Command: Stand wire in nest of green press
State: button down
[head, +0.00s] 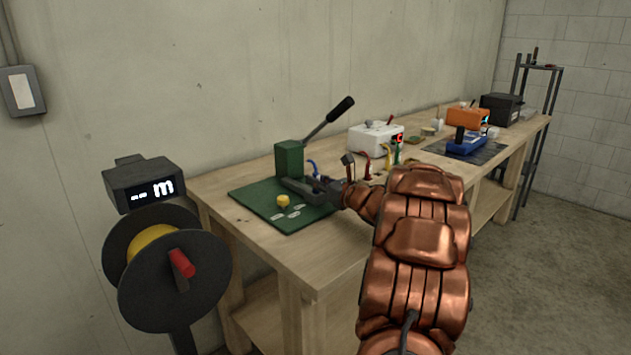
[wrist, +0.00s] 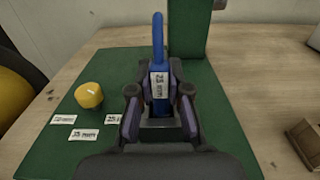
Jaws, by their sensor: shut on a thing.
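The green press (head: 289,160) stands on a green base plate (head: 250,198) at the near end of the workbench, its black-gripped lever (head: 330,121) raised to the right. In the wrist view the press column (wrist: 183,35) is at the top, just beyond the wire. My gripper (wrist: 159,108) is shut on the blue wire (wrist: 158,40), which carries a white printed label. The wire stands up from between the fingers; its blue top also shows beside the press in the head view (head: 314,167). My fingers hide its lower end. I cannot make out the nest or whether the wire touches it.
A yellow knob (wrist: 89,95) and several small white labels lie on the plate's left part. A wooden block (wrist: 304,140) is right of the plate. A cable reel (head: 140,290) stands at left.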

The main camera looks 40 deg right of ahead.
jog(key=shift+f+b, duration=0.2)
jog(key=shift+b, duration=0.15)
jog(key=c, duration=1.1)
grip_release()
jog(key=shift+r, duration=0.2)
jog(key=shift+r+p, duration=0.15)
jog(key=shift+p, duration=0.4)
jog(key=s+b, duration=0.2)
jog(key=s, duration=1)
jog(key=shift+a, duration=0.15)
